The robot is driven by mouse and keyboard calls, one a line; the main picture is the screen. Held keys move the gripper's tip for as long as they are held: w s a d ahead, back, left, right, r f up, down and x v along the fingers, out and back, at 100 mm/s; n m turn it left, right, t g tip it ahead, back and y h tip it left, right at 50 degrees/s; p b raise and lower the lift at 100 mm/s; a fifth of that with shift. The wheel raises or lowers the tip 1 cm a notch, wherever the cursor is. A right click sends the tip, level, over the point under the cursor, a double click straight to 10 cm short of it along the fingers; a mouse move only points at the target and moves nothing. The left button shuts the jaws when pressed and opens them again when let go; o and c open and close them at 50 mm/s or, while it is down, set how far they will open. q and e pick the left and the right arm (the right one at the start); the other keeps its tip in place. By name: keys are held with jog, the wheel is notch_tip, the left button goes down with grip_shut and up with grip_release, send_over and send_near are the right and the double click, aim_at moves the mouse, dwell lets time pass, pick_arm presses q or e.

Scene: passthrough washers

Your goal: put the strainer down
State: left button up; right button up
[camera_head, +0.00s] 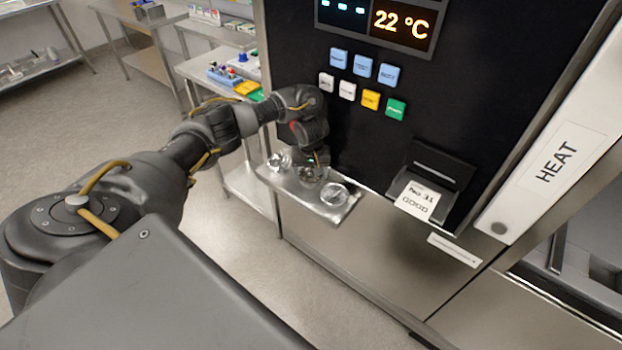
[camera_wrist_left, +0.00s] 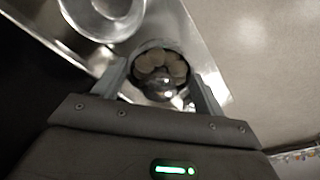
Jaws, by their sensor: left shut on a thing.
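My left gripper (camera_head: 312,165) is over the small metal shelf on the machine's front, pointing down. In the left wrist view its fingers (camera_wrist_left: 162,80) are shut on a small round metal cup, which I take as the strainer (camera_wrist_left: 164,94). Several grey-brown discs (camera_wrist_left: 160,66) lie inside it. In the head view the strainer (camera_head: 309,174) is partly hidden by the gripper. It is at or just above the shelf (camera_head: 318,207); I cannot tell if it touches. My right gripper is in neither view.
A clear round dish (camera_head: 335,194) sits on the shelf right of the gripper, and another clear dish (camera_head: 279,161) is at its left end. The black machine panel (camera_head: 345,125) rises close behind. A paper slip (camera_head: 417,200) sticks out at the right. Open floor lies below the shelf.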

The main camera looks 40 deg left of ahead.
aim_at(311, 179)
pick_arm(q)
notch_tip(311, 179, down, 3)
jog(key=shift+b, duration=0.85)
jog(key=shift+w+a+f, duration=0.15)
jog(key=shift+w+f, duration=0.05)
jog(key=shift+f, duration=0.2)
jog(key=shift+s+r, duration=0.1)
jog(key=o, duration=1)
jog(key=shift+f, duration=0.2)
jog(key=shift+r, duration=0.1)
